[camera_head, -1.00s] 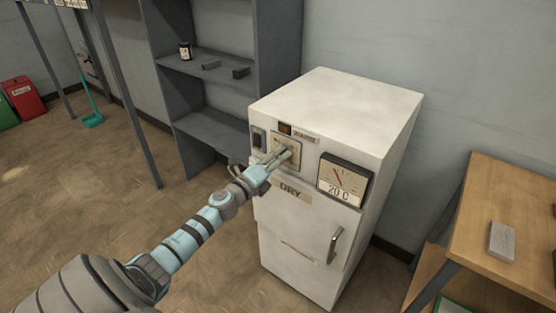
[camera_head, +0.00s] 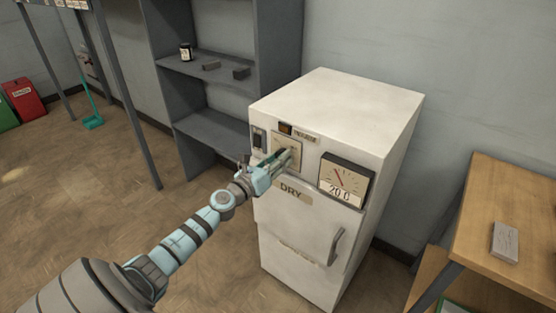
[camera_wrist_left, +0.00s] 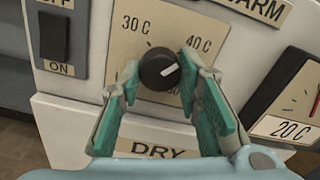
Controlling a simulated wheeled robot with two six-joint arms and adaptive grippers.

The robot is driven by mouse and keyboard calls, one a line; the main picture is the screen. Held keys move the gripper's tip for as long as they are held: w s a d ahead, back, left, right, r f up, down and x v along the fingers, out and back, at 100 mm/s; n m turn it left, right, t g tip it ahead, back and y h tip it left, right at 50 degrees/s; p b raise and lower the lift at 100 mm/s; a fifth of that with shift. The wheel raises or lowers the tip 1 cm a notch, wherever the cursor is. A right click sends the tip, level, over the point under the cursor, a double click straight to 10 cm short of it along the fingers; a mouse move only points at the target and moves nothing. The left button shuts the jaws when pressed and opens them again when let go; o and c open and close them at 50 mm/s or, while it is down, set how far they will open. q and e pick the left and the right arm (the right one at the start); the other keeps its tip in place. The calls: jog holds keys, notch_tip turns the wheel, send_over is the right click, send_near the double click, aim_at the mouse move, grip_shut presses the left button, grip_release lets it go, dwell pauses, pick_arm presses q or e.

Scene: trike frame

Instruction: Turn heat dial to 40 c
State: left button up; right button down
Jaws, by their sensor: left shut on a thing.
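The heat dial is a black knob (camera_wrist_left: 160,70) with a white pointer line, on a cream scale plate (camera_wrist_left: 154,31) marked 30 C at upper left and 40 C at upper right. The pointer slants up and right, roughly toward the 40 C side. My left gripper (camera_wrist_left: 160,82) is shut on the knob, one teal-padded finger on each side. In the head view my left gripper (camera_head: 287,160) covers most of the dial on the white cabinet's front. The meter (camera_head: 344,180) beside it has a red needle and a 20 C label. My right gripper is not in view.
The white cabinet (camera_head: 345,105) has a DRY label (camera_head: 292,193) and a door handle (camera_head: 335,246). An ON switch (camera_wrist_left: 57,45) is left of the dial. Grey shelving (camera_head: 215,130) stands behind; a wooden table (camera_head: 505,190) stands at right.

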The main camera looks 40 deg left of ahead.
pick_arm(q)
jog(key=shift+a+r+m, duration=0.1)
jog(key=shift+r+m, duration=0.15)
jog(key=shift+m, duration=0.35)
jog(key=o, duration=1.1)
jog(key=shift+w+f, duration=0.1)
jog(key=shift+f, duration=0.05)
jog(key=shift+o, duration=0.2)
jog(key=s, duration=1.2)
